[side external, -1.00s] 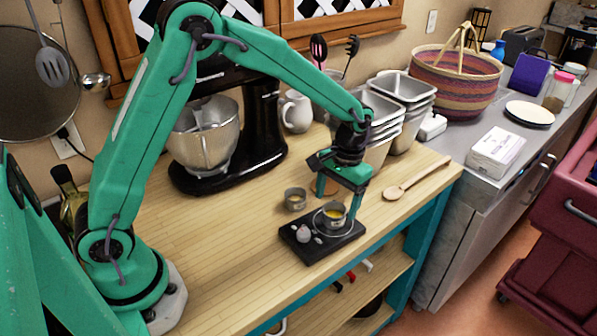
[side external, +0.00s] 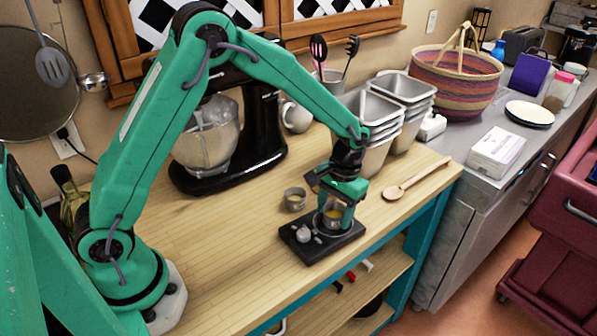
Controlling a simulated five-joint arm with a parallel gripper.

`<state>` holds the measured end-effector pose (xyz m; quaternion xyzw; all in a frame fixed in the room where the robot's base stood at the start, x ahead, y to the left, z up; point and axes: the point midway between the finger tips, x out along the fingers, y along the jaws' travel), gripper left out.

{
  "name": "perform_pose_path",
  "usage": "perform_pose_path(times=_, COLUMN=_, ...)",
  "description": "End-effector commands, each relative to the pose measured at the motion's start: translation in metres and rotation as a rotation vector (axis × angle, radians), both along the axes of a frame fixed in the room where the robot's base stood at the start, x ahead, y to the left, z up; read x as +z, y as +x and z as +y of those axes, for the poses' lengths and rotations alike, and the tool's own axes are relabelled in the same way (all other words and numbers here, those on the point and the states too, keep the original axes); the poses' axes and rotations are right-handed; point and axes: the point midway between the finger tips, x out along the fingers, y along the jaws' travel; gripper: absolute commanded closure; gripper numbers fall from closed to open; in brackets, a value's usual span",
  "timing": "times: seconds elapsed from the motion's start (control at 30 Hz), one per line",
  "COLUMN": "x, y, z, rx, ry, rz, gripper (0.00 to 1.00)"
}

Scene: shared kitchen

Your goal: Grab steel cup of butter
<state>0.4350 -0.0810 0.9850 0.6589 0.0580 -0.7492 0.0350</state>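A small steel cup with yellow butter in it (side external: 332,219) stands on the small black burner (side external: 310,247), towards its back right. My gripper (side external: 335,214) points down at the cup, its fingers on either side of it and partly covering it. The gap between the fingers is about the cup's width. I cannot tell whether the fingers press on the cup. A second small steel cup (side external: 295,199) stands on the wooden tabletop (side external: 230,240), just behind and left of the burner.
A black stand mixer with a steel bowl (side external: 207,140) is behind left. A wooden spoon (side external: 407,184) lies to the right. The tabletop left of the burner is clear.

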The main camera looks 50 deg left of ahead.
Motion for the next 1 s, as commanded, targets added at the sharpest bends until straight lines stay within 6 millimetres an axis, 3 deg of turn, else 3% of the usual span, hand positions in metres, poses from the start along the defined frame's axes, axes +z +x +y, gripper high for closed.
perform_pose_path(times=0.03, x=0.0, y=0.0, z=0.0, rx=0.0, ry=0.0, rz=0.0, gripper=0.54)
perform_pose_path(times=0.13, x=0.0, y=0.0, z=0.0, rx=0.0, ry=0.0, rz=0.0, gripper=0.73)
perform_pose_path(times=0.2, x=0.0, y=0.0, z=0.0, rx=0.0, ry=0.0, rz=-0.001, gripper=0.78)
perform_pose_path(times=0.57, x=0.005, y=0.0, z=0.0, rx=0.0, ry=0.0, rz=-0.001, gripper=0.78)
perform_pose_path(times=0.9, x=0.045, y=0.0, z=-0.001, rx=-0.001, ry=0.0, rz=-0.005, gripper=0.79)
perform_pose_path(times=1.0, x=0.053, y=-0.013, z=-0.016, rx=-0.006, ry=0.004, rz=-0.003, gripper=0.79)
